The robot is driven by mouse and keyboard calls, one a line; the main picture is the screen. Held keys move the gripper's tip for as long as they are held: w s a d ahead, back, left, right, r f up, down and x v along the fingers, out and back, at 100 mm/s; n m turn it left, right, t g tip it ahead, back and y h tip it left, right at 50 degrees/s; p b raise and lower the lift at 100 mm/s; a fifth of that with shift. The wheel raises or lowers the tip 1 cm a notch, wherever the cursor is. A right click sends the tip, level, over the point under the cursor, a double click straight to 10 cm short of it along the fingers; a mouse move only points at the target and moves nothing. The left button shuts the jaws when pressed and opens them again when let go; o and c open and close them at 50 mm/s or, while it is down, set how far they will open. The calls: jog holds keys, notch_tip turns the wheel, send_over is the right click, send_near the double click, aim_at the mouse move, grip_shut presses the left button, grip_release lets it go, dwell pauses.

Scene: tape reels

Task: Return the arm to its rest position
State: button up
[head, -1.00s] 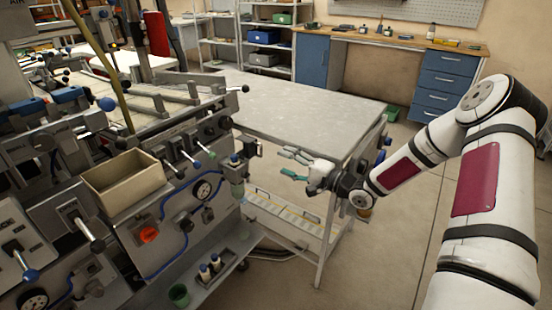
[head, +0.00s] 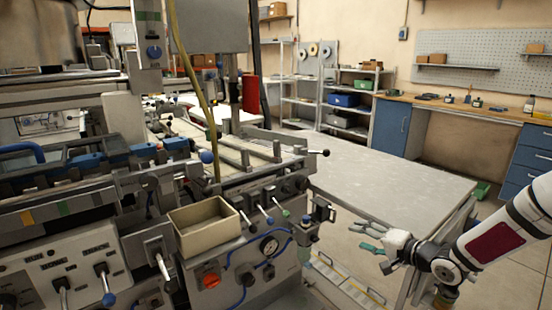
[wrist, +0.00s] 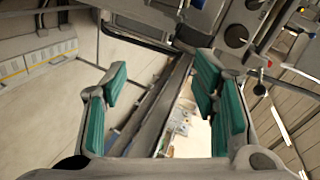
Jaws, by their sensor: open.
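My gripper (head: 368,238) is in the lower right of the head view, at the end of my white arm with a dark red panel. It is in front of the near right part of the grey table (head: 400,185) and to the right of the machine. In the wrist view my gripper (wrist: 165,110) shows its green-padded fingers spread apart with nothing between them. Past the fingers are a grey metal beam and part of the machine with dark knobs.
The machine (head: 240,250) with levers, a gauge and a beige bin (head: 205,228) fills the left. A blue-drawer workbench (head: 455,105) stands at the back right, beside shelves (head: 350,100). Floor shows between the table and the workbench.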

jog(key=s+d+r+n+g+h, duration=0.3)
jog(key=s+r+n+g+h, duration=0.25)
jog(key=s+r+h, duration=0.75)
jog(key=s+a+r+n+g+y, duration=0.15)
jog(key=s+a, duration=0.25)
jog(key=s, duration=0.7)
jog(key=s+a+r+g+y, duration=0.2)
jog(key=s+a, duration=0.1)
jog(key=s, duration=0.8)
jog(key=s+a+r+n+g+y, duration=0.15)
jog(key=s+a, duration=0.25)
jog(key=s, duration=0.7)
notch_tip(320, 180, up, 16)
jog(key=t+p, duration=0.2)
jog(key=p, duration=1.3)
jog(key=shift+w+r, duration=0.15)
jog(key=shift+r, duration=0.05)
